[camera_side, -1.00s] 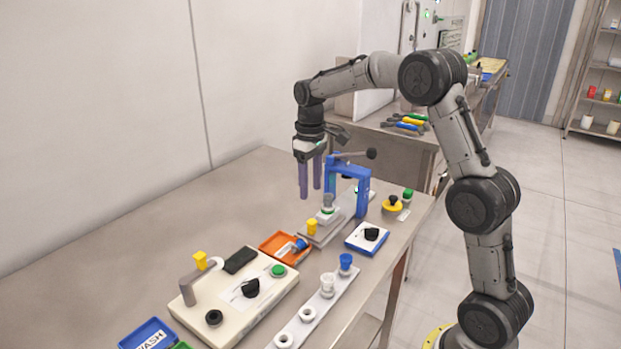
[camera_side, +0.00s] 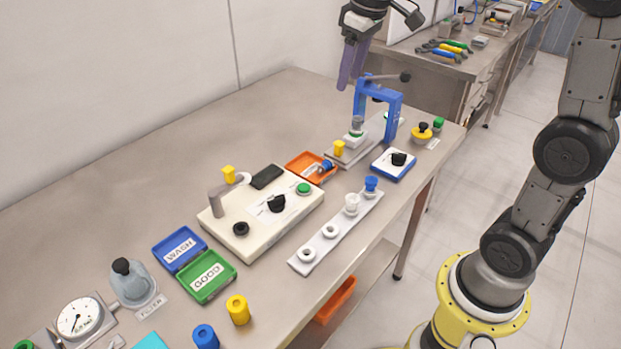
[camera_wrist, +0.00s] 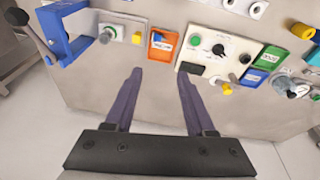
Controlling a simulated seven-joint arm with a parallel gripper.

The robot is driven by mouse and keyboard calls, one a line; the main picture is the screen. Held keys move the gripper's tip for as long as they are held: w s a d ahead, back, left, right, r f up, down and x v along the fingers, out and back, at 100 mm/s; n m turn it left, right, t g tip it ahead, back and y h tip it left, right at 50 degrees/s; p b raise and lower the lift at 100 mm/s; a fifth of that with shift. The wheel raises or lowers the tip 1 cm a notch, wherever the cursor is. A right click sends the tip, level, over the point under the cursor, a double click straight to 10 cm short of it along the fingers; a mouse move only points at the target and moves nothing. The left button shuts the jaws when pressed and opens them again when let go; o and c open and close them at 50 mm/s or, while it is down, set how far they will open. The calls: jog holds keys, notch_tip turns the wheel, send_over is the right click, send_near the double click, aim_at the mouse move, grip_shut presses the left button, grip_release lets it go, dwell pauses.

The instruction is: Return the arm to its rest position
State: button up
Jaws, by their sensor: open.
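My gripper (camera_side: 353,66) hangs in the upper part of the side view, above the back part of the table and behind the blue press frame (camera_side: 392,104). Its two purple fingers point down and look empty. In the wrist view the fingers of my gripper (camera_wrist: 158,78) stand apart, with only bare table top (camera_wrist: 105,85) between and around them. The fingers do not touch anything that I can see. The upper arm links run out of the side view at the top right.
The table holds a cream control box (camera_side: 262,208), an orange tray (camera_side: 298,162), blue (camera_side: 163,247) and green (camera_side: 222,285) trays, a white rack (camera_side: 312,268), a gauge (camera_side: 78,318) and a filter flask (camera_side: 130,280). The back left of the table is clear.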

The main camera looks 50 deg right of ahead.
jog(key=s+a+f+t, duration=0.1)
jog(key=s+a+t, duration=0.35)
jog(key=s, duration=1.35)
jog(key=s+a+f+m+g, duration=0.1)
jog(key=s+a+f, duration=0.1)
jog(key=f, duration=0.4)
jog(key=shift+s, duration=0.75)
jog(key=shift+a+g, duration=0.1)
jog(key=shift+g, duration=0.15)
